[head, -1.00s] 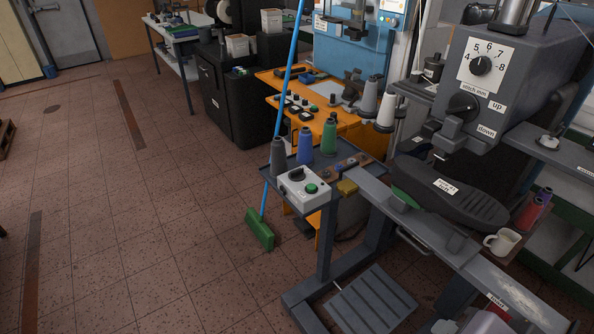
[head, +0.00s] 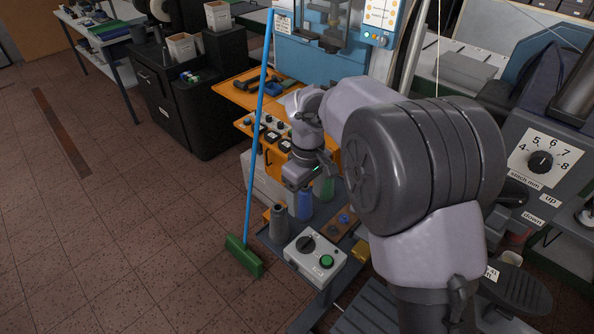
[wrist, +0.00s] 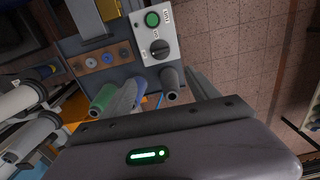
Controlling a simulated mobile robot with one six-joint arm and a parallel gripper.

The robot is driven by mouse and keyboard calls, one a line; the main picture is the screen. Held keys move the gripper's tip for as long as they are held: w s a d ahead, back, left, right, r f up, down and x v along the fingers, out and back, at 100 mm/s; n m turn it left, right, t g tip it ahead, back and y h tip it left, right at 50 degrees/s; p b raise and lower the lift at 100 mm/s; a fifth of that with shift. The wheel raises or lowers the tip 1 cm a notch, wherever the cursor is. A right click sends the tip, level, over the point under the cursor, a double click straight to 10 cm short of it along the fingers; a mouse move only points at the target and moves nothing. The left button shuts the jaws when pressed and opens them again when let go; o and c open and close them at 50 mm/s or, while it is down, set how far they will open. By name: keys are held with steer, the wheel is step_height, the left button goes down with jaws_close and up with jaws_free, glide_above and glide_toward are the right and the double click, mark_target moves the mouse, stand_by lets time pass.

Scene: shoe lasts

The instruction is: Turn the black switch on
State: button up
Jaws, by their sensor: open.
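The black switch (head: 307,244) is a round rotary knob on a light grey control box (head: 318,268), left of a green button (head: 327,262). In the wrist view the black switch (wrist: 160,49) shows beside the green button (wrist: 152,19), with small labels around it that I cannot read surely. My gripper (wrist: 163,90) is open, its fingers spread on either side of a grey cone spool, apart from the switch. In the head view my gripper (head: 298,183) hangs above the spools, behind the box, its fingertips unclear.
A grey spool (head: 278,222), a blue spool (head: 304,204) and a green spool (head: 324,187) stand behind the box. A green broom (head: 245,256) with a blue handle stands left. A machine with a numbered dial (head: 540,162) is at right. The floor at left is clear.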

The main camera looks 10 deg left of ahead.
mark_target(306, 241)
steer(key=f+b, duration=0.1)
steer(key=f, duration=0.4)
steer(key=f+b, duration=0.2)
steer(key=f, duration=0.4)
steer(key=f+b, duration=0.1)
steer(key=f, duration=0.5)
steer(key=shift+s+d+f, duration=0.2)
steer(key=shift+s+d, duration=0.2)
steer(key=c, duration=1.4)
steer(key=shift+o, duration=0.2)
